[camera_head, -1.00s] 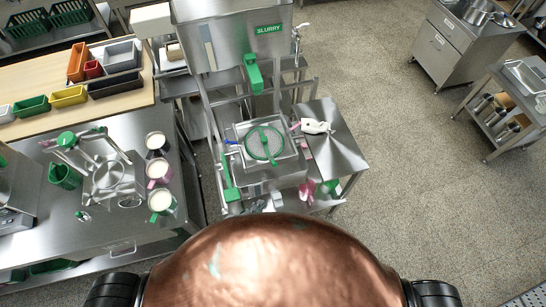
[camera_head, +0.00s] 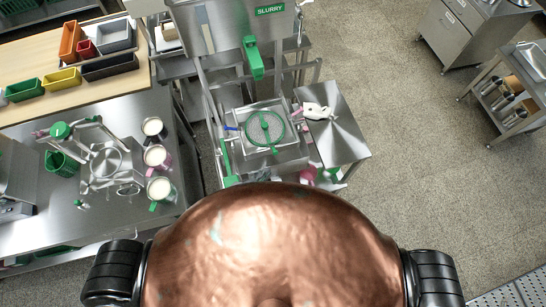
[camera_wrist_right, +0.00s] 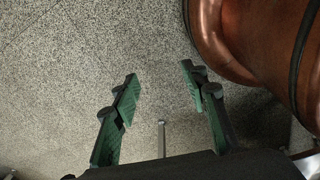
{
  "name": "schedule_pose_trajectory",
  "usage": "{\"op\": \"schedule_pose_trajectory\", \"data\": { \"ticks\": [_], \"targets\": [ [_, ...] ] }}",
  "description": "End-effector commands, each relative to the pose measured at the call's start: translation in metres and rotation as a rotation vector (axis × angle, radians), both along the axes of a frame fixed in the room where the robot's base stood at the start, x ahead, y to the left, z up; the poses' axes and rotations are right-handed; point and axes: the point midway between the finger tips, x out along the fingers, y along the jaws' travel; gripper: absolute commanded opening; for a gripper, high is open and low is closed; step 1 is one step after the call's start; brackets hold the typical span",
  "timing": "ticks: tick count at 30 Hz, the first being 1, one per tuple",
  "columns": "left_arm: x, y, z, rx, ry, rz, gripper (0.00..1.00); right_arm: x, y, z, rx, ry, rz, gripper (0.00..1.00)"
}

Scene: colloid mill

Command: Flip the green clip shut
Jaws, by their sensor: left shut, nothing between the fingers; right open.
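The steel mill marked SLURRY (camera_head: 225,30) stands ahead in the head view. It has a green spout lever (camera_head: 253,58), a round screen with a green ring and bar (camera_head: 265,130), a blue-tipped part (camera_head: 231,128) and an upright green piece (camera_head: 227,160) at its left side. Which green part is the clip, and whether it is open, I cannot tell at this size. My left gripper does not show. My right gripper (camera_wrist_right: 160,90) shows in the right wrist view with its green fingers wide apart, empty, above the speckled floor.
A steel bench (camera_head: 30,235) at left holds several cups, a green-knobbed stand (camera_head: 60,130) and a green basket (camera_head: 62,163). A steel side table (camera_head: 340,140) stands right of the mill with a white item (camera_head: 316,111). Open floor (camera_head: 410,180) lies to the right.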

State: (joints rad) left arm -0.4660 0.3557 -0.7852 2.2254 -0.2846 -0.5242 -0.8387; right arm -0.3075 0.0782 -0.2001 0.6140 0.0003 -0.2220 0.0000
Motion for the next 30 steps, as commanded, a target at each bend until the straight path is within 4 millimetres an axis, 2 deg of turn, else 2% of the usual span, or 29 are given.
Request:
{"op": "schedule_pose_trajectory", "data": {
  "ticks": [4,11,15,21,30],
  "targets": [
    [0.025,-0.017,-0.011,-0.003,-0.002,0.000,0.00,0.018,0.000,0.004,0.001,-0.025,0.005,0.41],
    [0.060,-0.039,-0.031,-0.002,-0.001,0.000,0.00,0.021,-0.001,0.007,-0.001,-0.027,0.005,0.41],
    [0.075,-0.032,-0.045,0.002,-0.002,0.000,0.00,0.016,-0.002,0.008,-0.002,-0.021,0.004,0.41],
    [0.086,-0.029,-0.055,0.000,-0.001,-0.001,0.00,0.007,-0.004,0.009,-0.004,-0.010,0.003,0.41],
    [0.088,-0.028,-0.056,0.000,-0.001,-0.001,0.00,0.008,-0.004,0.009,-0.004,-0.011,0.003,0.41]
  ]
}}
